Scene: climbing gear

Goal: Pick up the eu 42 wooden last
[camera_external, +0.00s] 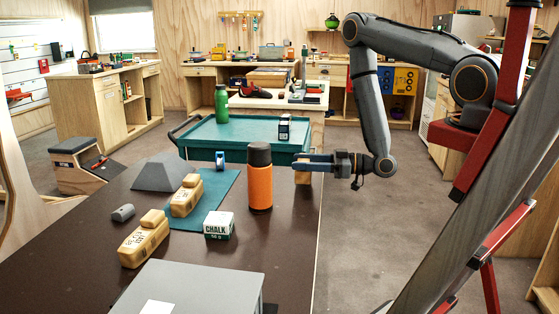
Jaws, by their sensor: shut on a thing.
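My gripper (311,163) reaches in from the right, just right of the orange bottle. It is shut on a tan wooden piece (302,178), which looks like a wooden last seen nearly end-on. Its label does not show, and I cannot tell whether it touches the table. Two other tan wooden lasts lie on the dark table: one (185,197) on the teal mat, the other (143,243) nearer the front left. Both bear dark lettering that is too small to read surely.
An orange bottle (259,185) with a black cap stands close left of my gripper. A chalk box (219,226), a grey pyramid (160,174), a small grey cylinder (123,213) and a blue item (220,161) are on the table. A teal tray cart (240,138) stands behind.

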